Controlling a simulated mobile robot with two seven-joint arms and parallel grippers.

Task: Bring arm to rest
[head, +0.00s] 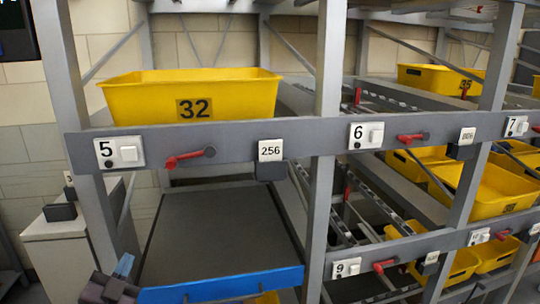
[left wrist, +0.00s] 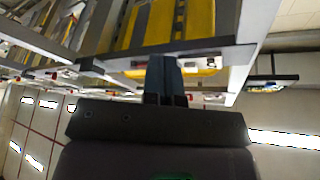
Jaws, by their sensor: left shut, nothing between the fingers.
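My left gripper (head: 124,264) shows at the lower left of the head view, in front of the rack and beside the blue front edge of the lower shelf. Its dark body and blue fingers are partly cut off by the picture's bottom edge. In the left wrist view, the two dark blue fingers (left wrist: 164,68) are together with nothing between them. The wrist view appears rolled over, with the rack and a yellow crate (left wrist: 175,22) beyond the fingertips. My right gripper is in neither view.
A yellow crate marked 32 (head: 150,98) sits on the rack's upper level, behind the grey rail (head: 230,136) with labels 5 and 256. Below is an empty dark shelf (head: 215,225) with a blue front edge (head: 225,288). More yellow crates (head: 435,78) stand at the right.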

